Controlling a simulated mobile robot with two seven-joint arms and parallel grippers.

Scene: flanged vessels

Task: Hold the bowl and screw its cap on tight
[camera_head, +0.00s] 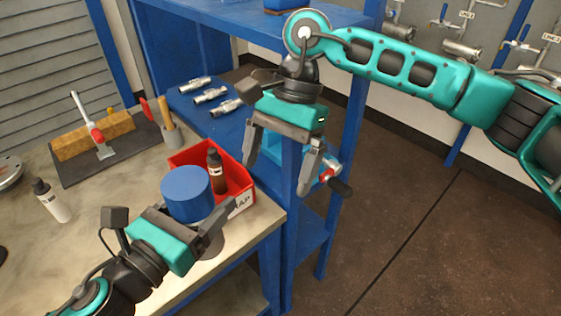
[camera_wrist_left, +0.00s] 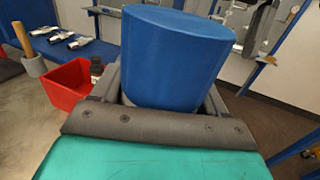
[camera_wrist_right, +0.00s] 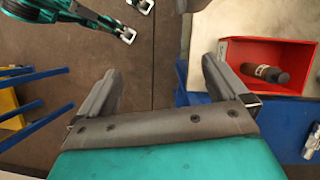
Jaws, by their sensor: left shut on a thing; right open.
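The wide blue cap (camera_head: 187,194) sits over a grey body, the bowl (camera_head: 210,244), at the table's front right edge. The bowl shows only in part, behind my left gripper. How tightly the cap sits cannot be told. My left gripper (camera_head: 192,221) is shut on the bowl, just below the cap. In the left wrist view the cap (camera_wrist_left: 177,55) stands upright between the fingers and hides the bowl. My right gripper (camera_head: 279,170) is open and empty, pointing down, above and to the right of the cap. Its spread fingers also show in the right wrist view (camera_wrist_right: 163,90).
A red bin (camera_head: 240,182) with a dark bottle (camera_head: 216,171) stands right behind the cap. A white bottle (camera_head: 50,199), a brush on a board (camera_head: 95,140) and a wooden-handled tool (camera_head: 169,122) are further left. Metal fittings (camera_head: 210,95) lie on a blue shelf behind.

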